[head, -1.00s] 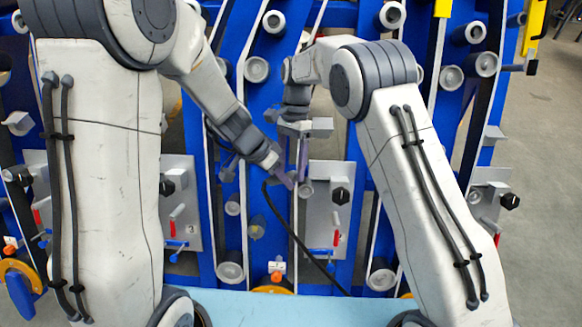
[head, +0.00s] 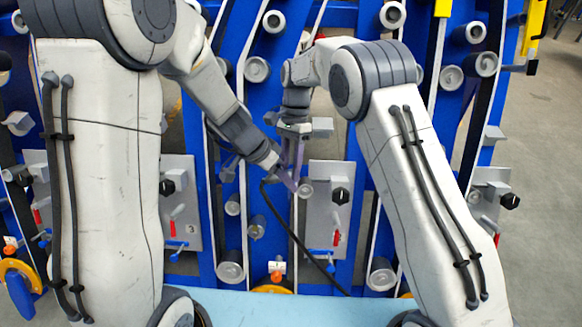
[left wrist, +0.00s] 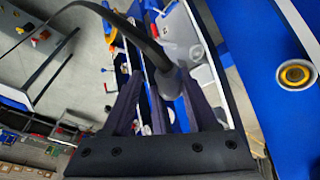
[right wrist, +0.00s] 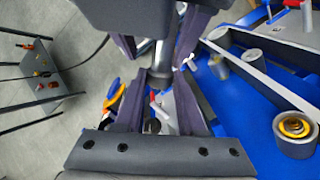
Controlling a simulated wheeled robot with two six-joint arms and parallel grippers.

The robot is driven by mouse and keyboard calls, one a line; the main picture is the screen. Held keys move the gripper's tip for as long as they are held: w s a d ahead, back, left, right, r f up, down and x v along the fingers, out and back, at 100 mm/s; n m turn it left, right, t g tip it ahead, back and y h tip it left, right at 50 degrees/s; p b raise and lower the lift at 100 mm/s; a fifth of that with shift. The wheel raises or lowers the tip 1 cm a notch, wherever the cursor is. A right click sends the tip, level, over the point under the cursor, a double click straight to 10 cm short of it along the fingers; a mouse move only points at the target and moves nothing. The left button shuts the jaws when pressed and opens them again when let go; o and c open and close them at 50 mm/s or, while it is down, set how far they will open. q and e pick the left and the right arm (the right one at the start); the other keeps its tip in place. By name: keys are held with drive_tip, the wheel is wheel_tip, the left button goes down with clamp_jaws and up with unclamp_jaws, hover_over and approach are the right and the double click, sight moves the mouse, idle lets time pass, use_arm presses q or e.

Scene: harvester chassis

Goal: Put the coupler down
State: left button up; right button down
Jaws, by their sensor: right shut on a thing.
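The coupler (right wrist: 160,78) is a small dark grey cylinder on a lighter stem, between the fingertips of my right gripper (right wrist: 162,80) in the right wrist view. That gripper is shut on it. In the left wrist view, the coupler (left wrist: 169,82) shows as a grey piece at the end of a thick black hose (left wrist: 145,40). My left gripper (left wrist: 163,80) has its fingers spread on either side of it, with gaps showing. In the head view, my left gripper (head: 290,183) and right gripper (head: 297,165) meet close together, hiding the coupler.
The blue chassis frame (head: 201,240) with several grey rollers stands just behind the grippers. A grey panel (head: 322,215) with a black knob and a red-handled valve is close to their right. A light blue surface (head: 290,306) lies below. The hose slants down right.

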use_arm(q)
drive_tip(key=shift+w, duration=0.1)
drive_tip(key=v, duration=1)
drive_tip(key=shift+r, duration=0.35)
drive_tip(key=s+d+y, duration=0.2)
drive_tip(key=s, duration=0.8)
drive_tip(key=s+d+r+n+g+y, duration=0.1)
drive_tip(key=s+d, duration=0.1)
drive_tip(key=s, duration=0.9)
drive_tip(key=shift+s+g+y, duration=0.25)
drive_tip(key=shift+g+y, duration=0.05)
drive_tip(key=shift+y, duration=0.1)
use_arm(e)
drive_tip(key=s+d+f+n+h, duration=0.2)
drive_tip(key=s+d+f+n, duration=0.1)
drive_tip(key=d, duration=0.7)
drive_tip(key=s+d+f+n+t+h, duration=0.1)
drive_tip(key=s+d+f+n, duration=0.3)
drive_tip(key=d, duration=0.7)
wheel_tip(320, 180, down, 3)
drive_tip(key=shift+s+d+r+n+h, duration=0.1)
drive_tip(key=shift+s+d+n+h, duration=0.35)
drive_tip(key=shift+n, duration=0.75)
